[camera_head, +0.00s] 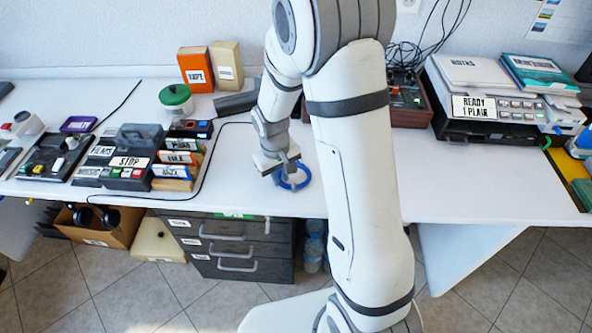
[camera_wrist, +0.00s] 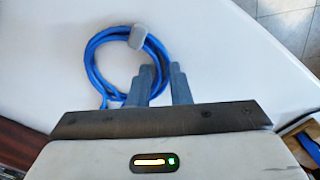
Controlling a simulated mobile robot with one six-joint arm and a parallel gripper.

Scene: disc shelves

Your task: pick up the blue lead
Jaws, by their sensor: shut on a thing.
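The blue lead (camera_head: 296,181) is a coiled blue cable at the middle of the white table, near its front edge. In the wrist view the coil (camera_wrist: 94,60) lies beyond the fingers, with a grey tie or plug (camera_wrist: 137,37) on its far side. My gripper (camera_head: 283,172) is at the coil. In the wrist view my gripper (camera_wrist: 164,72) has its two grey fingers at the coil's right side, shut on the lead. The exact spot between the fingertips is partly hidden. I cannot tell whether the coil is clear of the table.
The white table (camera_head: 245,190) is clear around the coil. To the left stand labelled boxes (camera_head: 130,160) and a green-lidded jar (camera_head: 176,100), with a black cable (camera_head: 214,150) along the tabletop. A printer (camera_head: 485,100) stands at the right. Drawers (camera_head: 235,250) are below.

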